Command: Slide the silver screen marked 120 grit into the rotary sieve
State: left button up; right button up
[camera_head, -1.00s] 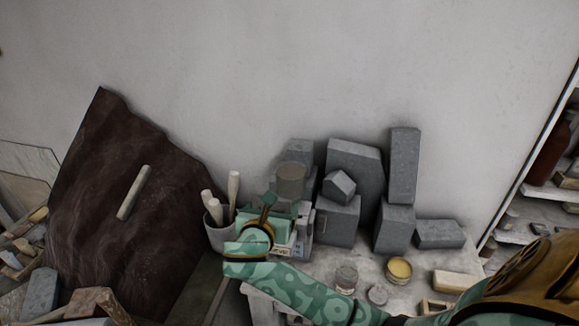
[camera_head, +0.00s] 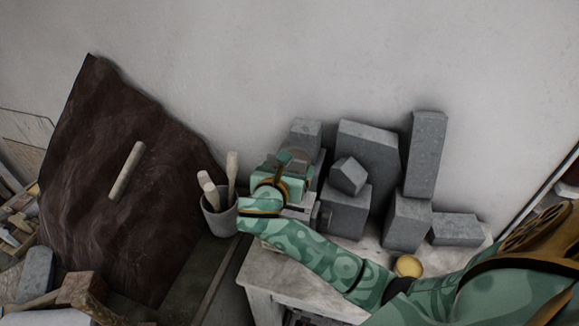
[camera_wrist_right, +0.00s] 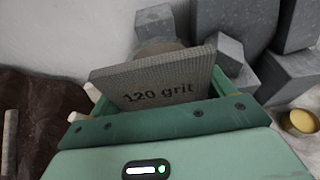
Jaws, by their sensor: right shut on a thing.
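The silver screen marked 120 grit (camera_wrist_right: 160,84) is a flat grey mesh plate. It stands up between the fingers of my right gripper (camera_head: 289,166), which is shut on it. In the head view the gripper hides most of the screen. Directly behind it stands what looks like the rotary sieve, whose light grey base (camera_head: 298,211) shows under the gripper. In the right wrist view a round brownish part (camera_wrist_right: 158,46) shows just beyond the screen's top edge. Whether the screen touches the sieve cannot be told. My left gripper is out of view.
Grey stone blocks (camera_head: 408,222) stand to the right of the sieve. A cup (camera_head: 220,221) holding several pale-handled tools stands close on the left. A yellow-filled dish (camera_head: 407,266) sits on the worktop (camera_head: 262,273). A dark cloth-like sheet (camera_head: 115,200) lies further left.

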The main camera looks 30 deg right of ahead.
jog(key=shift+s+a+r, duration=0.1)
jog(key=shift+r+p, duration=0.1)
jog(key=shift+p, duration=0.55)
jog(key=shift+f+b, duration=0.85)
jog(key=shift+f, duration=1.7)
jog(key=shift+p, duration=0.55)
jog(key=shift+p, duration=0.5)
